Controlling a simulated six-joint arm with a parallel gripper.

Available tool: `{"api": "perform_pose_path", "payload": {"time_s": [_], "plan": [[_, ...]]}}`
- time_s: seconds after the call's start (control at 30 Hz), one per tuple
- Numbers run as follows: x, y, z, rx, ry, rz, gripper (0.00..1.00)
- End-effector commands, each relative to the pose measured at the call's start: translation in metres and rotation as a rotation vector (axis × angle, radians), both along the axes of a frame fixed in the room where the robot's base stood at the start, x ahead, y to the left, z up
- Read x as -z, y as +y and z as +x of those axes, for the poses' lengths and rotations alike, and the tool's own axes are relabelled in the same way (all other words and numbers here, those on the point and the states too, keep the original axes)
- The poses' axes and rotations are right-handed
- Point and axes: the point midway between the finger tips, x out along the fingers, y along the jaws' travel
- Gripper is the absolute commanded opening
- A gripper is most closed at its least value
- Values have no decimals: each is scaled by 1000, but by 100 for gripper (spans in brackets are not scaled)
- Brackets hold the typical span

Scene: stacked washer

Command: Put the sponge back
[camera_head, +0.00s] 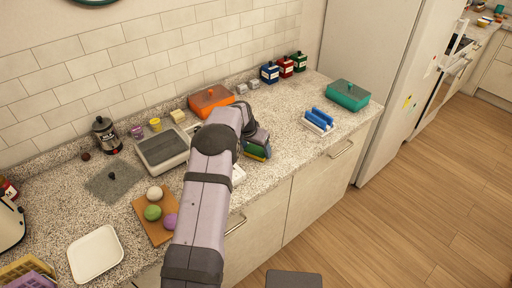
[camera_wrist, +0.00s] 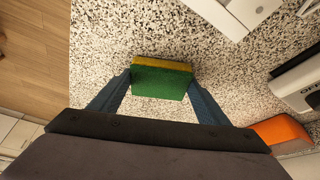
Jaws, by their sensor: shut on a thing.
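The sponge, green with a yellow layer, is between the fingers of my gripper in the wrist view (camera_wrist: 160,84). My gripper (camera_wrist: 158,78) is shut on it, with a blue finger at each short end. In the head view the sponge (camera_head: 257,153) shows just below my gripper (camera_head: 258,146), over the speckled counter (camera_head: 290,160). I cannot tell whether it touches the counter. A white rack (camera_head: 317,125) with blue upright pieces stands to the right of my gripper.
A white object (camera_wrist: 220,14) lies beyond the sponge in the wrist view. A grey-lidded appliance (camera_head: 163,149), an orange box (camera_head: 211,100) and a teal box (camera_head: 347,95) stand on the counter. A cutting board (camera_head: 157,229) carries round items. Bare counter lies between my gripper and the rack.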

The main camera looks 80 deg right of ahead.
Motion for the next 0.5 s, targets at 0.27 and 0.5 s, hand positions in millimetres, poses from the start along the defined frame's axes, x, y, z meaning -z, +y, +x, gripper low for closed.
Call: {"api": "perform_pose_path", "payload": {"time_s": [0.27, 0.5], "plan": [[3, 0, 0, 0, 0, 0, 52], [2, 0, 0, 0, 0, 0, 88]]}}
